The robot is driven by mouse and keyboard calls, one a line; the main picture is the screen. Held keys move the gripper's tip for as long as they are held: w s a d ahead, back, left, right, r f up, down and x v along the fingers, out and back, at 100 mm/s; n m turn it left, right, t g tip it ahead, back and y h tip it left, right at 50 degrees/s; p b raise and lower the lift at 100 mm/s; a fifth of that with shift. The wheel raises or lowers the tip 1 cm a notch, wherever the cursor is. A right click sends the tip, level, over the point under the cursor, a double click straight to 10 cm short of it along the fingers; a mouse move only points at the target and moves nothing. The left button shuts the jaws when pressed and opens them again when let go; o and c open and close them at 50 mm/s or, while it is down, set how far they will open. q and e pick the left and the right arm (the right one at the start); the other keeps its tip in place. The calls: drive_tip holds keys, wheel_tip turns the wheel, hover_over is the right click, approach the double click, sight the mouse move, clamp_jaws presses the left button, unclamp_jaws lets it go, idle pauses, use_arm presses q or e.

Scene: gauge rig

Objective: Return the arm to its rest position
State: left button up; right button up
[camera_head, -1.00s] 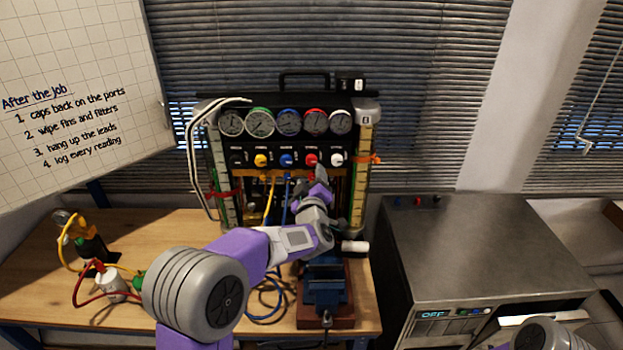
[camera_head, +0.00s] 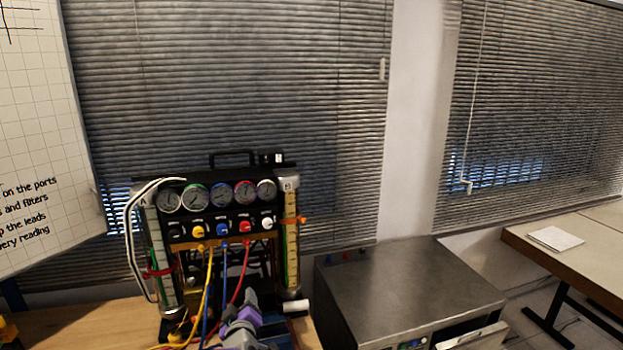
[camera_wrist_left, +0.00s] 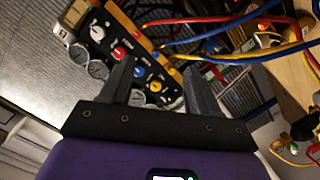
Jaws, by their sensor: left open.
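My left gripper (camera_head: 239,304) is low in the head view, in front of the gauge rig (camera_head: 218,212) and below its knobs. In the left wrist view its two dark fingers (camera_wrist_left: 160,88) stand apart with nothing held between them. The rig's knob row shows beyond the fingers, with the red knob (camera_wrist_left: 118,53) and yellow knob (camera_wrist_left: 155,86) near them in the picture. Most of my left arm is below the head view's edge. My right gripper is not in view.
Yellow, blue (camera_head: 211,290) and red (camera_head: 242,275) hoses hang in front of the rig, close to the left gripper. A grey metal cabinet (camera_head: 410,285) stands to the right. The wooden bench (camera_head: 75,322) shows at lower left. A whiteboard (camera_head: 35,130) stands at left.

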use_arm(q)
drive_tip(key=s+d+f+m+g+h+b, duration=0.15)
drive_tip(key=s+f+g, duration=0.4)
drive_tip(key=f, duration=0.85)
drive_tip(key=s+d+f+m+g+h, duration=0.1)
drive_tip(key=s+f+m+g+h, duration=0.15)
drive_tip(key=s+f, duration=0.9)
drive_tip(key=s+d+f+m+g+h+b, duration=0.1)
drive_tip(key=s+d+f+g, duration=0.2)
drive_tip(key=s+f, duration=0.4)
drive_tip(key=s+d+f+m+g+h+b, duration=0.1)
drive_tip(key=s+d+f+m+g+h, duration=0.1)
drive_tip(key=s+f, duration=0.6)
drive_tip(key=s+d+g, duration=0.1)
drive_tip(key=s+g, duration=0.1)
drive_tip(key=s, duration=0.4)
drive_tip(key=shift+s+f+h, duration=0.3)
drive_tip(key=shift+s, duration=0.05)
